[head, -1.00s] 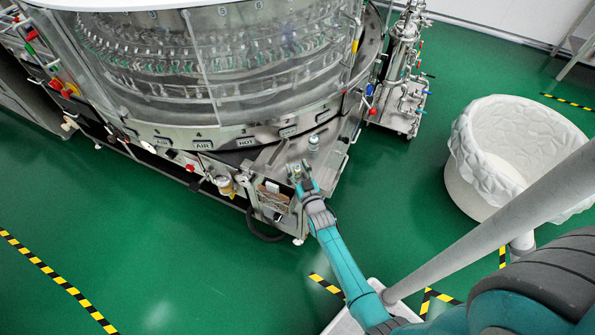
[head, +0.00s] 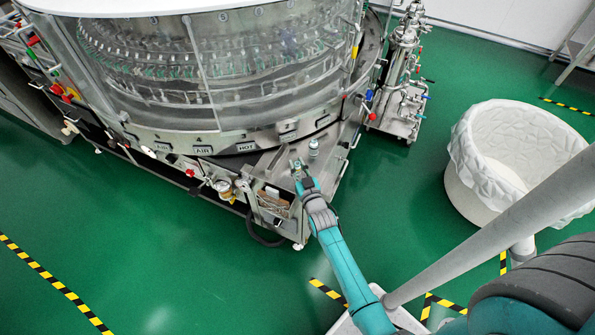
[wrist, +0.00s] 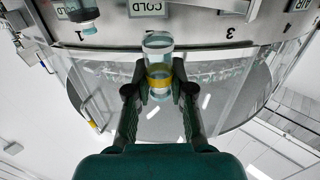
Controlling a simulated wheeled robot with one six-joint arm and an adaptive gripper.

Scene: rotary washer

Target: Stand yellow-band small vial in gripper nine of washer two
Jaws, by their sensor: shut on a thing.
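The yellow-band small vial (wrist: 159,78) is clear glass with a yellow band low on it in the wrist view. My gripper (wrist: 160,92) is shut on it around the band, and the vial's clear end sticks out past the fingertips. In the head view my gripper (head: 298,172) is above the steel ledge at the front of the round washer (head: 200,145). Rows of small grippers (head: 190,72) show inside behind the clear wall. They are too small to tell number nine apart.
Another small vial (head: 313,147) stands on the ledge just right of my gripper. A white lined bin (head: 470,180) stands at the right. Green floor is clear at the left.

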